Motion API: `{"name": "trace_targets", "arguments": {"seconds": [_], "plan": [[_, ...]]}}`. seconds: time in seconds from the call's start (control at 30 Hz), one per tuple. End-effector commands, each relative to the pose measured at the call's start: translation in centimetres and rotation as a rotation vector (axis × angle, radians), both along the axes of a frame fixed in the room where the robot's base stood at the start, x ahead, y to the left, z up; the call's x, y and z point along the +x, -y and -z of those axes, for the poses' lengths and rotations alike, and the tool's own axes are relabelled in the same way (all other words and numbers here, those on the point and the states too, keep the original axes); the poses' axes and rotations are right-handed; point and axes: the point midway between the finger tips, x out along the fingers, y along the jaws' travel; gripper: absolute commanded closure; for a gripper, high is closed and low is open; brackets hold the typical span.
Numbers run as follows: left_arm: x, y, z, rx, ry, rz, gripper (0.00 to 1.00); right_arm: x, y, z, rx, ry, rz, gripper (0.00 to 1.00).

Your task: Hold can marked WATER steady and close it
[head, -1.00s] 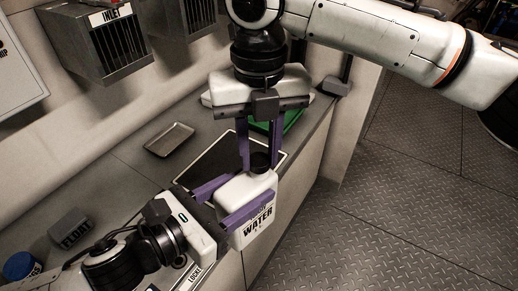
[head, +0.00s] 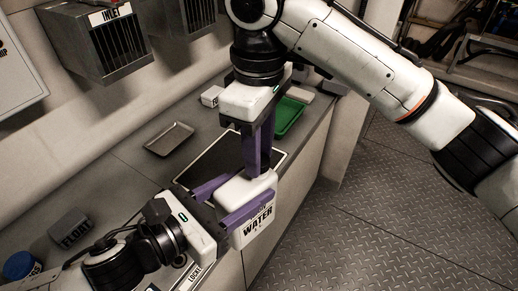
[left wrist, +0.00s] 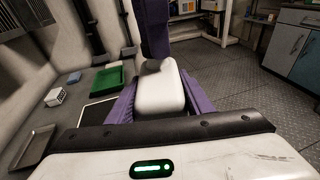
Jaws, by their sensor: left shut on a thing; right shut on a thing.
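The white can marked WATER (head: 258,222) stands upright near the counter's front edge. My left gripper (head: 233,203) is shut around the can's body from the left, its purple fingers on two sides of it. The can also shows between those fingers in the left wrist view (left wrist: 160,92). My right gripper (head: 256,172) points straight down onto the can's top, shut on the can's cap (left wrist: 152,66). In the head view the fingers hide the cap; in the left wrist view it is a dark shape, partly covered.
A black mat with a pale border (head: 207,163) lies behind the can. A small metal tray (head: 169,139), a green tray (head: 288,115) and a white box (head: 211,96) are on the counter. A grey FLOAT block (head: 71,229) and a blue-lidded jar (head: 21,266) are at the lower left.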

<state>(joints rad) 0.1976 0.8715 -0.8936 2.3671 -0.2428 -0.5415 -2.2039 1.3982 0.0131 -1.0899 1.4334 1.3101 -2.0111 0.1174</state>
Motion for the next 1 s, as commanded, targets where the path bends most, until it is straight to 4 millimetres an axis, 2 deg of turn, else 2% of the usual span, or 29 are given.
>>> {"name": "trace_targets", "arguments": {"seconds": [0.7,0.83,0.97,1.0], "plan": [[0.01,0.0,-0.03,-0.001,0.001,0.0,1.0,0.01,-0.01,0.07,0.001,0.0,1.573,0.99],[0.01,0.0,-0.03,-0.001,0.001,0.0,1.0,0.01,-0.01,0.09,0.002,0.0,1.778,0.99],[0.0,0.0,-0.03,-0.001,0.001,0.0,1.0,0.01,-0.01,0.08,0.002,0.0,1.764,0.99],[0.0,0.0,-0.03,-0.001,0.001,0.0,1.0,0.01,-0.01,0.08,0.002,0.0,1.763,0.69]]}}
